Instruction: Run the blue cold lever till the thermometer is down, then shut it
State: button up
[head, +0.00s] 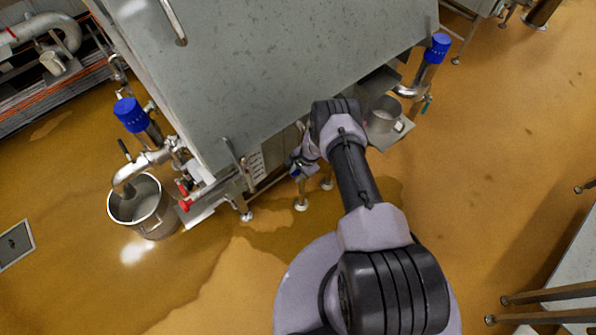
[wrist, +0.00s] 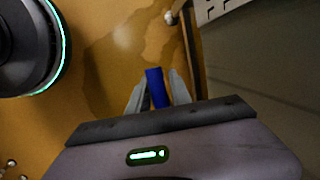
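My gripper (head: 299,168) is low at the near edge of the large grey metal vat (head: 250,70), below its rim. A small blue lever (wrist: 155,87) lies between my two fingers (wrist: 158,92) in the wrist view. Red handles (head: 184,205) sit further left at the vat's corner. I cannot make out a thermometer or its reading in either view.
A steel pot (head: 143,207) stands under a blue-topped pipe (head: 131,114) at the left. Another pot (head: 383,116) is at the right, near a second blue-topped pipe (head: 437,47). A floor drain (head: 15,244) lies far left. The ochre floor at right is open.

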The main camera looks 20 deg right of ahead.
jog(key=p+v, duration=0.6)
jog(key=v, duration=1.1)
jog(key=shift+r, duration=0.2)
jog(key=shift+a, duration=0.1)
